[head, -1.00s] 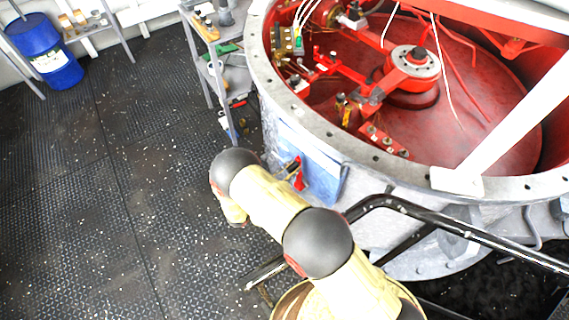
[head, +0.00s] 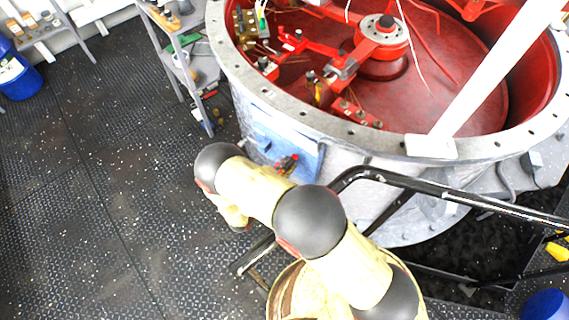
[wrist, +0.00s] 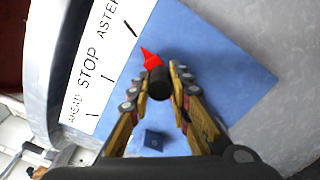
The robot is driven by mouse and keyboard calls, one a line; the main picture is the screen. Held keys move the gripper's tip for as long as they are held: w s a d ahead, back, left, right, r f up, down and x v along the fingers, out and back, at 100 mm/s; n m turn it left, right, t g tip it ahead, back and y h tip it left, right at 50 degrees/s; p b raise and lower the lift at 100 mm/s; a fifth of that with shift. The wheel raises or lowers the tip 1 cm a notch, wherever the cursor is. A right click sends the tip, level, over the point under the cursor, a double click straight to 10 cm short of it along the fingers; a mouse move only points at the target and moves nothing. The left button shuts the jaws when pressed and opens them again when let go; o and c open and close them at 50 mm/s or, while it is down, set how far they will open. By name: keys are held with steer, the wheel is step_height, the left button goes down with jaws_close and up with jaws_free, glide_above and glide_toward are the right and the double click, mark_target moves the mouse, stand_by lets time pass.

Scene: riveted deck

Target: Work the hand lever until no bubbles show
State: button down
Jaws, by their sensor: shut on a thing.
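The hand lever has a black grip (wrist: 159,84) and a red pointer (wrist: 150,58), and stands out from a blue panel (wrist: 225,70). My gripper (wrist: 165,78) is shut on the black grip, one finger on each side. A white label (wrist: 100,65) on the panel reads AHEAD, STOP, ASTERN. The pointer's tip is beside the label, nearer the ASTERN mark. In the head view the blue panel (head: 262,140) is on the side of a grey round housing, with red of the lever showing beyond my arm. No bubbles or sight glass can be made out.
The housing's bolted rim (head: 300,122) surrounds red machinery. A black handrail (head: 440,190) crosses near my arm. Grey shelving (head: 185,60) and a blue drum (head: 15,75) stand left. Another blue object (head: 545,305) is at lower right. The dark floor at left is clear.

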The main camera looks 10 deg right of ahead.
steer(key=shift+s+d+f, duration=0.1)
steer(key=shift+f, duration=0.05)
steer(key=c, duration=1.6)
jaws_free()
steer(key=shift+c, duration=0.2)
steer(key=v, duration=1.2)
